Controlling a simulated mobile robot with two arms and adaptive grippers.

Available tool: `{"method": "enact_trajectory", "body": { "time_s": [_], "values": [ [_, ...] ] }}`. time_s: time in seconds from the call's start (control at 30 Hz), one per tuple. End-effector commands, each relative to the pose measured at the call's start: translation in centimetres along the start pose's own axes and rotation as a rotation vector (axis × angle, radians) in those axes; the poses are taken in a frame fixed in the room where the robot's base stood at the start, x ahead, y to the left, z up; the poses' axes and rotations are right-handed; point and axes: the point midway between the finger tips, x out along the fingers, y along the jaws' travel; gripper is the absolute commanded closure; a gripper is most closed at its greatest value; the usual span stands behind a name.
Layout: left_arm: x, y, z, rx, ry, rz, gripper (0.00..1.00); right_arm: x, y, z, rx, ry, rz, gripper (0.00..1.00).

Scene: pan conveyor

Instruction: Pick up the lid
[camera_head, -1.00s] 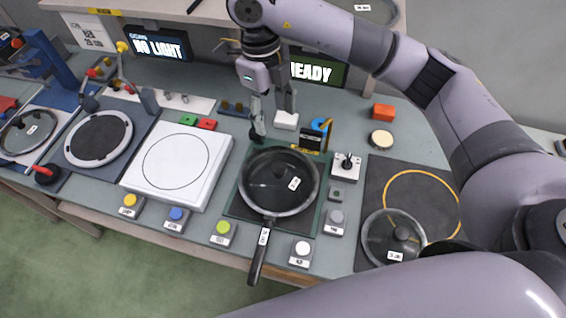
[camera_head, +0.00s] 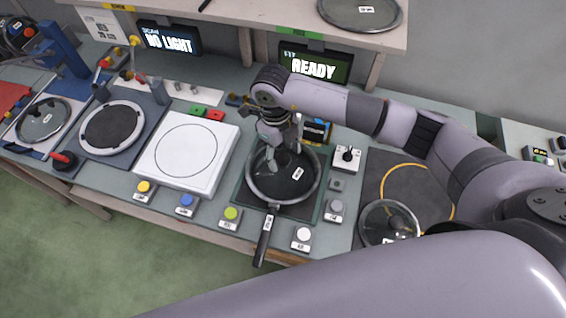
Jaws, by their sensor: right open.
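A black pan (camera_head: 266,235) sits on a dark green mat on the bench, its handle pointing to the front. A round glass lid (camera_head: 285,187) with a metal rim and a small white label covers the pan. My right gripper (camera_head: 284,155) is over the back part of this lid, pointing down, its fingers apart and empty. It hides the lid's knob, and I cannot tell whether the fingers touch the lid. Another glass lid (camera_head: 376,223) lies to the right, partly hidden by my arm. My left gripper is not in view.
A white square plate (camera_head: 186,152) and a dark ring station (camera_head: 112,128) stand to the left. Coloured buttons line the front edge, among them a green one (camera_head: 231,215). A joystick box (camera_head: 347,157) is right of the pan. A shelf (camera_head: 240,22) overhangs the back.

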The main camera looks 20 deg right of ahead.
Motion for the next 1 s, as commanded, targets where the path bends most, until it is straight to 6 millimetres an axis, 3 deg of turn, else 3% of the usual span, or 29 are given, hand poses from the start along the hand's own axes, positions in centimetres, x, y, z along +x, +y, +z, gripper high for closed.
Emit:
{"method": "enact_trajectory", "body": {
  "time_s": [0.03,0.2,0.43,1.0],
  "values": [
    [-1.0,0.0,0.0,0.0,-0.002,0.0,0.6,0.3,0.2,-0.2,0.001,0.003,0.002,0.44],
    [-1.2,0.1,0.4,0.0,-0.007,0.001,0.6,2.2,0.1,0.0,0.0,0.0,0.001,0.44],
    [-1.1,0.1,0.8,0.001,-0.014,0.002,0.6,2.4,0.1,0.0,-0.001,-0.002,0.0,0.44],
    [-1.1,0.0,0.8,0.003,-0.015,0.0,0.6,2.4,0.1,0.0,0.0,-0.001,0.0,0.81]
  ]
}}
